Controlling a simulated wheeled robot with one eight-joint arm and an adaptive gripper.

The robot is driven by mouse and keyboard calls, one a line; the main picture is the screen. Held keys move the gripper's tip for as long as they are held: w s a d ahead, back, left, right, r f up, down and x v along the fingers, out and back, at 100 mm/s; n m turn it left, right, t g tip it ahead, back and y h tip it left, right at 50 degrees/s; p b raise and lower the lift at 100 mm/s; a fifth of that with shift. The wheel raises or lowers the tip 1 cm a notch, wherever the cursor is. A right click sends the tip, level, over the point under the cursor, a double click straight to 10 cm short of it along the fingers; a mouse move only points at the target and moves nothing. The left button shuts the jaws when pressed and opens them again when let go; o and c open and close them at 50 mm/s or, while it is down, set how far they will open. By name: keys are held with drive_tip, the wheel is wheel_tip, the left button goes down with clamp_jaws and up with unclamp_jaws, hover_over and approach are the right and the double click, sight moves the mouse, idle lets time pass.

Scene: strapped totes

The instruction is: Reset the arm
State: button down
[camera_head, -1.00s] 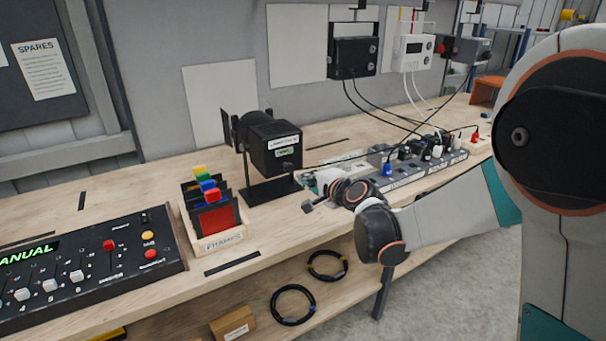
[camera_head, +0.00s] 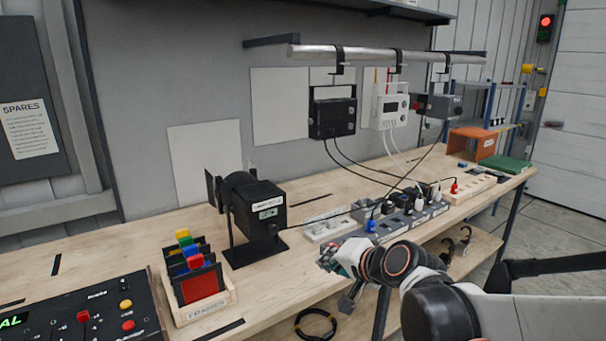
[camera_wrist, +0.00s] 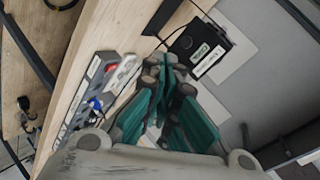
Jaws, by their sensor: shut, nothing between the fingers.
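My gripper (camera_head: 334,262) is shut and empty in the head view, held out over the front edge of the workbench (camera_head: 290,253). The power strips lie beyond it and the black lamp box stands to its left. In the wrist view my gripper (camera_wrist: 164,68) has its teal fingers drawn together, with nothing between the tips. My arm reaches in from the lower right of the head view.
The black lamp box (camera_head: 262,207) stands on the bench, with the frames rack (camera_head: 207,303) and control desk (camera_head: 92,318) to the left. Power strips (camera_head: 402,222) with plugs and cables lie along the bench. A rail (camera_head: 390,54) holds hanging units. Floor shows at right.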

drive_tip(key=s+d+f+n+g+h, duration=0.1)
drive_tip(key=s+d+n+h, duration=0.2)
drive_tip(key=s+d, duration=0.4)
drive_tip(key=s+d+f+n+g+h, duration=0.1)
drive_tip(key=s+d, duration=0.6)
drive_tip(key=s, duration=0.8)
drive_tip(key=n+g+h, duration=0.1)
drive_tip(key=n+h, duration=0.1)
drive_tip(key=n, duration=0.1)
drive_tip(key=shift+s+f, duration=0.25)
drive_tip(key=shift+f, duration=0.1)
